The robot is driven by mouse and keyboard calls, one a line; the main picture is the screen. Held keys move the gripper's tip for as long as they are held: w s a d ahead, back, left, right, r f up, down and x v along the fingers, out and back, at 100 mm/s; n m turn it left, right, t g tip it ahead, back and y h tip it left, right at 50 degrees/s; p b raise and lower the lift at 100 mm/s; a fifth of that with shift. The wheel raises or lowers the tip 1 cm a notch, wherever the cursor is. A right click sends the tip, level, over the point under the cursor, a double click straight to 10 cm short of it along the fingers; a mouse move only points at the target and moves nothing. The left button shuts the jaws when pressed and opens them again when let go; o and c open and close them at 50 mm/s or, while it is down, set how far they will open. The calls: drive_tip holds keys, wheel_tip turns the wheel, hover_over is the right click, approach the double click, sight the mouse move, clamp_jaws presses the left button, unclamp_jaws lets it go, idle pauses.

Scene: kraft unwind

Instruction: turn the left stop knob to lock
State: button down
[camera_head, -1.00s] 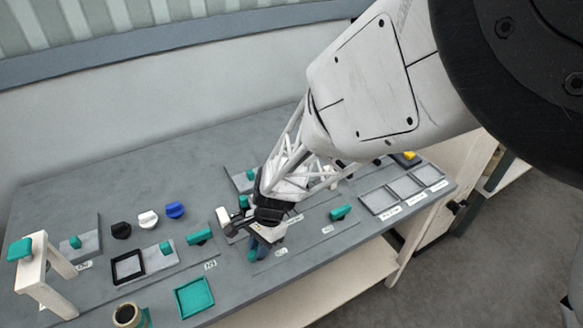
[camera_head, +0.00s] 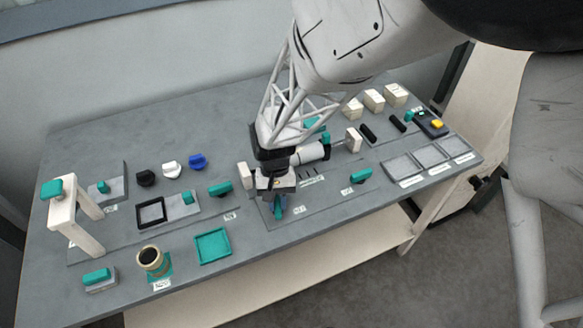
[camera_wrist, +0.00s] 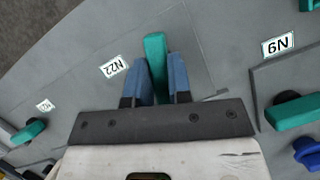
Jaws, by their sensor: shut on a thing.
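My gripper (camera_head: 280,203) is low over the front of the middle panel in the head view. In the wrist view its two blue fingers (camera_wrist: 160,78) are shut on a teal bar-shaped knob (camera_wrist: 154,50), one finger on each side. The knob's far end sticks out beyond the fingertips; its base is hidden. In the head view only a little of this teal knob (camera_head: 277,212) shows below the fingers. A similar teal knob (camera_head: 360,176) stands on the right of the same panel, and it also shows at the wrist view's left edge (camera_wrist: 28,132).
Another teal knob (camera_head: 220,188) sits left of my gripper. Pale blocks (camera_head: 373,99) stand at the back right, grey trays (camera_head: 403,168) at the right. A wooden arch (camera_head: 62,214), a cup (camera_head: 150,257) and a teal tray (camera_head: 213,246) stand at the left.

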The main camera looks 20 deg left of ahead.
drive_tip(key=shift+s+f+n+t+h, duration=0.15)
drive_tip(key=shift+n+h, duration=0.1)
drive_tip(key=shift+n, duration=0.45)
drive_tip(key=shift+f+n+t+h, duration=0.15)
drive_tip(key=shift+n+h, duration=0.1)
drive_tip(key=shift+n, duration=0.45)
drive_tip(key=shift+r, duration=0.1)
drive_tip(key=c, duration=1)
unclamp_jaws()
drive_tip(key=shift+c, duration=0.2)
drive_tip(key=shift+r, duration=0.1)
drive_tip(key=shift+v, duration=3.9)
